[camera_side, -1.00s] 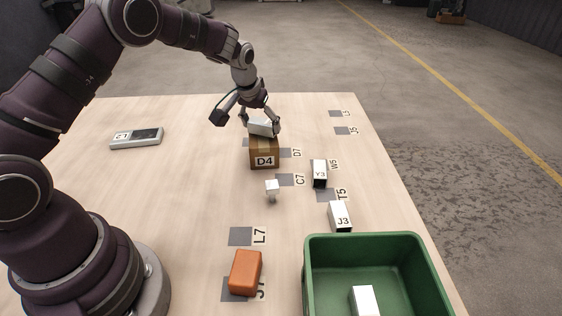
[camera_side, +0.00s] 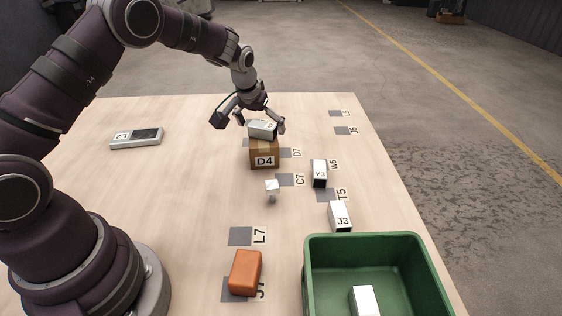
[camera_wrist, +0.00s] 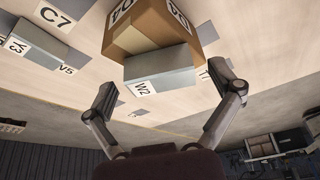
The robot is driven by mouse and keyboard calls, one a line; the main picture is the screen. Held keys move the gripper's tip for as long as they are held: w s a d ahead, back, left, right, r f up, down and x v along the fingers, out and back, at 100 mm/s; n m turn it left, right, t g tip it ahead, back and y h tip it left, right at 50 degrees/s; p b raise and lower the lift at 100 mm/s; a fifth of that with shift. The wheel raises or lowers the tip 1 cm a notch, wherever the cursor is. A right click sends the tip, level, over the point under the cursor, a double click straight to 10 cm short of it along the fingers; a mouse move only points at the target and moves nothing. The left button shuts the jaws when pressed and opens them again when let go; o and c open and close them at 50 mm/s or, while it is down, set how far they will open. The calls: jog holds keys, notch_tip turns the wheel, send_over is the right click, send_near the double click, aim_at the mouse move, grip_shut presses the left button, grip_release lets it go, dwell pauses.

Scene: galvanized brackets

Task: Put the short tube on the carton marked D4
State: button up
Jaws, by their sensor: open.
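A pale grey box-section tube (camera_side: 262,131), marked W2 in the wrist view (camera_wrist: 163,68), lies on top of the brown carton marked D4 (camera_side: 264,161). I take it to be the short tube. The carton also shows behind the tube in the wrist view (camera_wrist: 150,24). My gripper (camera_side: 262,123) is open above the carton, one finger on each side of the tube. In the wrist view my gripper's fingertips (camera_wrist: 171,93) stand apart from the tube with gaps on both sides.
White tubes marked Y3 (camera_side: 320,172) and J3 (camera_side: 340,216) lie to the right. A small white piece (camera_side: 272,188) stands before the carton. A green bin (camera_side: 316,270) holds a white piece. An orange block (camera_side: 246,271) and a grey device (camera_side: 137,138) lie on the table. The left middle is clear.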

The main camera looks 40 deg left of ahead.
jog(key=v, duration=1.2)
jog(key=s+d+r+m+h, duration=0.1)
jog(key=s+d+m, duration=0.1)
jog(key=s, duration=0.7)
jog(key=s+d+r+m+t, duration=0.1)
jog(key=s+d+r+m, duration=0.1)
jog(key=s+d, duration=0.3)
jog(key=s, duration=0.4)
jog(key=shift+m+h, duration=0.3)
jog(key=shift+h, duration=0.1)
